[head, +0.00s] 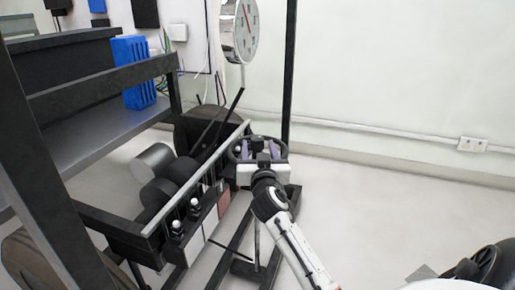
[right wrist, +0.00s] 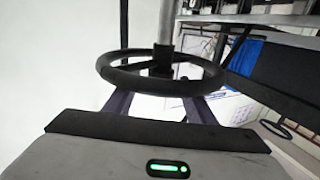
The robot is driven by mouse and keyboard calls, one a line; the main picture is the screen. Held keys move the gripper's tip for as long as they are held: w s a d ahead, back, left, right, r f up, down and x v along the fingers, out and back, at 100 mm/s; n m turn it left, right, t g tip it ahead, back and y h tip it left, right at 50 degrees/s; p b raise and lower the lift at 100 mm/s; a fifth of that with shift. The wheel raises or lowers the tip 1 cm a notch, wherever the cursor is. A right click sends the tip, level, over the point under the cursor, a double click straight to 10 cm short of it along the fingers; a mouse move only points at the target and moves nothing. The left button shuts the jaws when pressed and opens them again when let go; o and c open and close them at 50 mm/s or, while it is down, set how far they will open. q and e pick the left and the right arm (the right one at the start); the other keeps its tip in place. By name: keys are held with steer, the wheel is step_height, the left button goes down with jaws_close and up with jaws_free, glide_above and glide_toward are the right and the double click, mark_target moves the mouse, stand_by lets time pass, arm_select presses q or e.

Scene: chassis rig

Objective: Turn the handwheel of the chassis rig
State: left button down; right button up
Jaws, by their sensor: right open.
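The handwheel is a dark ring with a central hub on a post. In the head view the handwheel (head: 236,144) is at the front end of the chassis rig (head: 150,236), partly hidden by my right gripper (head: 261,151). In the right wrist view the handwheel (right wrist: 160,87) fills the upper middle, its near rim facing my palm. My right gripper is open. Its two purplish fingers reach toward the wheel, spread apart, with their tips partly hidden by the rim. I cannot tell whether they touch it. My left gripper is not in view.
A round dial gauge (head: 245,30) stands above the wheel beside a dark upright post (head: 289,75). The floor (head: 390,205) to the right is clear up to the wall.

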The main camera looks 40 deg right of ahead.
steer(key=shift+x, duration=1.45)
steer(key=shift+r, duration=0.1)
steer(key=shift+c, duration=0.4)
jaws_close()
